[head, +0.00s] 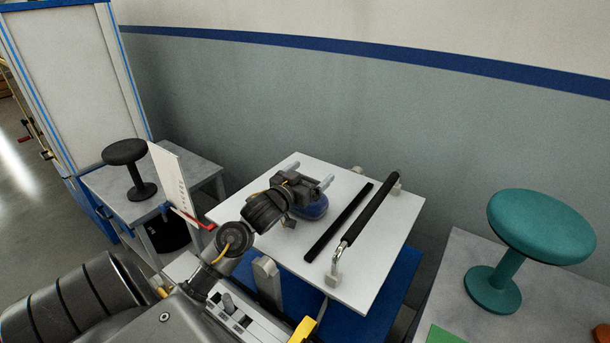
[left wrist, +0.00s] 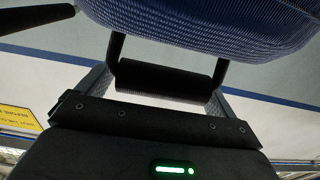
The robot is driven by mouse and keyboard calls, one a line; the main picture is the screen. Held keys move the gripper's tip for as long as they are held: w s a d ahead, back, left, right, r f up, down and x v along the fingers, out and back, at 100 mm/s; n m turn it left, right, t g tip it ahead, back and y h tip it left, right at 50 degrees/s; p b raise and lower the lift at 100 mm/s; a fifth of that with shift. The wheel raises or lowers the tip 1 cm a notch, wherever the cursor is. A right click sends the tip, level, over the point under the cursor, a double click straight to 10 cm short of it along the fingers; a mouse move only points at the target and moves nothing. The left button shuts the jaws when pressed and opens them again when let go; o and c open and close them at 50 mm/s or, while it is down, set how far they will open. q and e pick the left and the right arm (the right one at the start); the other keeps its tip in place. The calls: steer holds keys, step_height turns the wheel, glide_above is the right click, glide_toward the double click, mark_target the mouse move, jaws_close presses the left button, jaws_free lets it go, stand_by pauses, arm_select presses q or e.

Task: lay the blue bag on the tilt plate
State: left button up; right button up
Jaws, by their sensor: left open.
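The blue bag (head: 314,208) rests on the white tilt plate (head: 365,277) in the head view, partly hidden under my left gripper (head: 310,182). In the left wrist view the bag's blue woven side (left wrist: 215,22) fills the top. Its black handle (left wrist: 165,82) lies across the front of my left gripper, close to the gripper body. The left gripper is open, with its fingers at the bag's handle; I cannot tell if they touch it. My right gripper is not in view.
A black strip (head: 338,222) and a black-gripped bar (head: 370,212) lie right of the bag on the plate. A teal stool (head: 541,227) stands on the right table. A black stool (head: 126,152) and a white upright panel (head: 172,182) stand left. A wall is behind.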

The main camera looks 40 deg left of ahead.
arm_select(q)
steer(key=shift+s, duration=0.35)
steer(key=s+d, duration=0.1)
steer(key=s, duration=1)
steer(key=shift+s+d+b, duration=0.15)
steer(key=shift+b, duration=0.25)
steer(key=shift+r, duration=0.15)
